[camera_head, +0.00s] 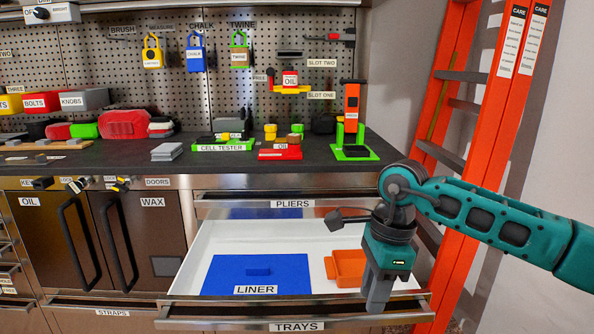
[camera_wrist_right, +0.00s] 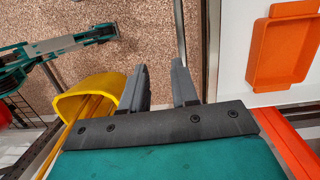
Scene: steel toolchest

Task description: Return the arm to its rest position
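My right arm comes in from the right in the head view, teal with dark joints. Its gripper (camera_head: 380,297) points down in front of the open drawer's right part, near the orange tray (camera_head: 347,268). In the right wrist view the two grey fingers (camera_wrist_right: 160,78) stand apart with nothing between them. The orange tray (camera_wrist_right: 284,50) is to their right there, clear of them. My left gripper is outside the head view. A teal and grey arm part (camera_wrist_right: 62,45) at the wrist view's upper left looks like mine; its finger state is unclear.
The open drawer (camera_head: 205,255) holds a blue liner (camera_head: 222,273) and the orange tray. An orange ladder (camera_head: 484,130) stands close behind my right arm. The worktop (camera_head: 320,160) carries several tools. A yellow container (camera_wrist_right: 88,97) is beside the fingers in the wrist view.

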